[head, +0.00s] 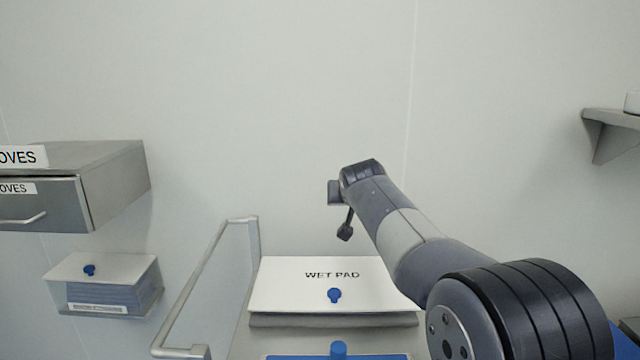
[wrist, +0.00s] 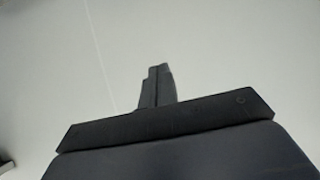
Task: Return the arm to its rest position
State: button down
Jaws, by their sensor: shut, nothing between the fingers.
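My arm reaches up from the lower right of the head view and bends over at its far end. My gripper (head: 344,232) hangs at that end, small and dark, above the back edge of the box marked WET PAD and apart from it. In the wrist view my gripper (wrist: 157,72) points up the picture with its fingers together and nothing between them. Only plain pale wall shows beyond it there.
A white-lidded WET PAD box (head: 285,289) with a blue knob stands below the gripper. A metal rail (head: 205,285) is left of it. A GLOVES drawer unit (head: 115,180) and a small lidded box (head: 103,295) are at left, a shelf (head: 612,122) at right. The upper middle is clear.

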jog(key=shift+w+r+g+p, duration=0.3)
jog(key=shift+w+p, duration=0.3)
jog(key=shift+p, duration=0.45)
jog(key=shift+f, duration=0.1)
